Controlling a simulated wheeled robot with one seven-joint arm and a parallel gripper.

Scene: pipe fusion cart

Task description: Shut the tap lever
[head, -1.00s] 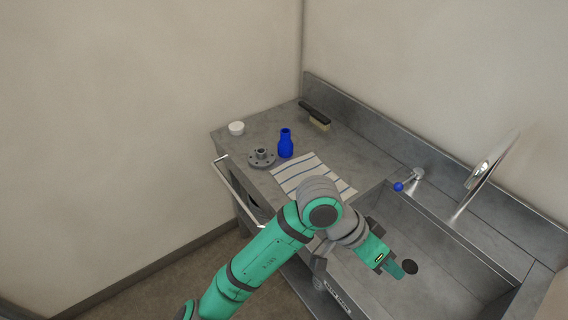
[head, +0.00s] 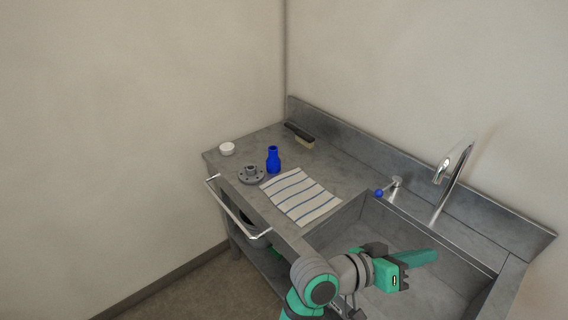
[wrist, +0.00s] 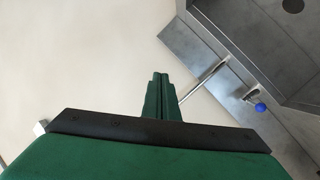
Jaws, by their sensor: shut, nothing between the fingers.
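The tap lever (head: 395,183) is a short metal arm with a blue ball knob (head: 379,193), on the sink's back ledge left of the spout. The knob points forward and left, toward the sink basin. The curved chrome tap (head: 447,190) stands to its right. My gripper (head: 436,256) is shut and empty over the sink, in front of and to the right of the lever, apart from it. In the wrist view the closed fingers (wrist: 160,77) point up the picture, and the blue knob (wrist: 260,107) is to their right. The spout (wrist: 204,78) lies between them.
The sink basin (head: 345,225) lies below my gripper. On the counter left of it are a striped cloth (head: 300,195), a blue bottle (head: 273,160), a grey flange (head: 251,174), a white round item (head: 227,148) and a brush (head: 300,135). A raised backsplash (head: 350,130) runs behind.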

